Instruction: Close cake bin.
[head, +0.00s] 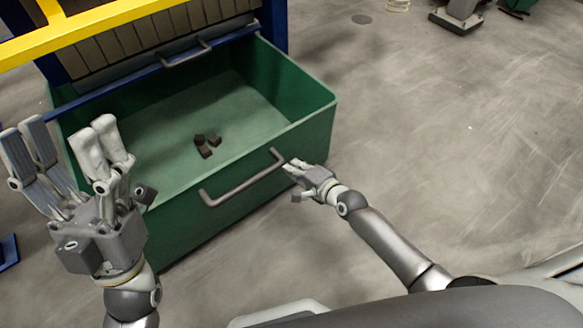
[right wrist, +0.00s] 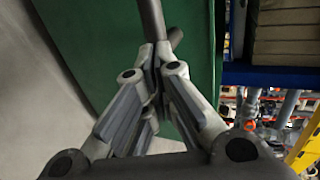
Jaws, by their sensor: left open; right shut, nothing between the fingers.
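The green cake bin (head: 190,230) stands pulled out from under the filter press. Its grey bar handle (head: 247,186) is on the front wall. Several small dark brown chunks (head: 206,147) lie on the bin's floor. My right gripper (head: 288,167) is shut and empty at the right end of the handle; I cannot tell whether it touches. In the right wrist view its closed fingertips (right wrist: 157,52) are close to the handle (right wrist: 152,18), with the green wall (right wrist: 195,70) behind. My left gripper (head: 64,128) is open and empty, near the bin's left front corner.
The press with its row of tan plates (head: 125,42), blue frame and yellow rail (head: 90,30) rises behind the bin. A second grey handle (head: 185,54) sits on the press. The concrete floor (head: 450,150) to the right is clear. A grey stand (head: 457,14) is far back.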

